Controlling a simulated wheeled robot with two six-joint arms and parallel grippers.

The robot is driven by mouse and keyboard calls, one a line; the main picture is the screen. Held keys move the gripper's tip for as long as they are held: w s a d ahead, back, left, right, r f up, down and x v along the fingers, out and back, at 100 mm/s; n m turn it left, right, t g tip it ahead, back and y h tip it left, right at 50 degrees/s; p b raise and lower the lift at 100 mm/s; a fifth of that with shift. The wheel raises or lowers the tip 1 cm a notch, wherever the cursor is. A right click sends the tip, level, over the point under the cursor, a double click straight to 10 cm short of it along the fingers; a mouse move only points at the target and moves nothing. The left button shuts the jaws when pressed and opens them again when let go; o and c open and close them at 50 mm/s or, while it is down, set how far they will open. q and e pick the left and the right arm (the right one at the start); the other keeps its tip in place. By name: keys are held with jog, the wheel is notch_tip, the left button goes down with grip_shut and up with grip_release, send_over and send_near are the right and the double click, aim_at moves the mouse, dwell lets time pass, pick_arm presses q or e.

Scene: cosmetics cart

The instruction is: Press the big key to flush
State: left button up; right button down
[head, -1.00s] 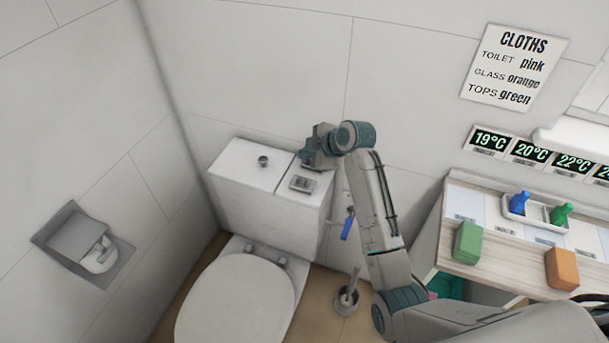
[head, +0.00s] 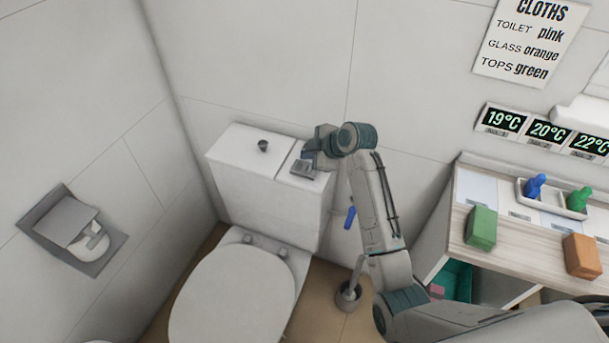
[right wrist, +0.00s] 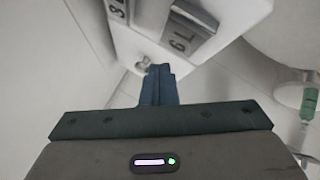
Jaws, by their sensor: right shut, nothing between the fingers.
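The white toilet cistern (head: 262,195) stands against the tiled wall. A grey flush plate (head: 301,168) sits on the right part of its top. In the right wrist view a larger grey key (right wrist: 187,38) has a marking beside it that looks like an upside-down 6L; another marked piece (right wrist: 117,9) lies to its left, partly cut off. My right gripper (head: 307,155) is shut and empty at the back right edge of the cistern top, close to the flush plate. Its blue fingertips (right wrist: 159,72) appear just short of the larger key; contact cannot be told. My left gripper is not in view.
A round knob (head: 263,146) stands on the cistern's left part. The toilet lid (head: 235,298) is closed below. A toilet brush (head: 347,296) stands on the floor to the right. A wooden counter (head: 515,248) with bottles and sponges is at the right.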

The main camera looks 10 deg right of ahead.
aim_at(304, 166)
jog(key=shift+f+b, duration=0.3)
jog(key=shift+f, duration=0.65)
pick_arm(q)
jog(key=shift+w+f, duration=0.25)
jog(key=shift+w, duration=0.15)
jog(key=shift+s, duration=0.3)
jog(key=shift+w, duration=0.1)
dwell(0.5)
pick_arm(e)
jog(key=shift+f, duration=0.4)
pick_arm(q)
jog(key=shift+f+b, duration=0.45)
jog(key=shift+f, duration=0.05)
pick_arm(e)
jog(key=shift+f, duration=1)
jog(key=shift+r, duration=0.1)
dwell(0.5)
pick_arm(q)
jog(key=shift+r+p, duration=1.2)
pick_arm(e)
jog(key=shift+r, duration=1.3)
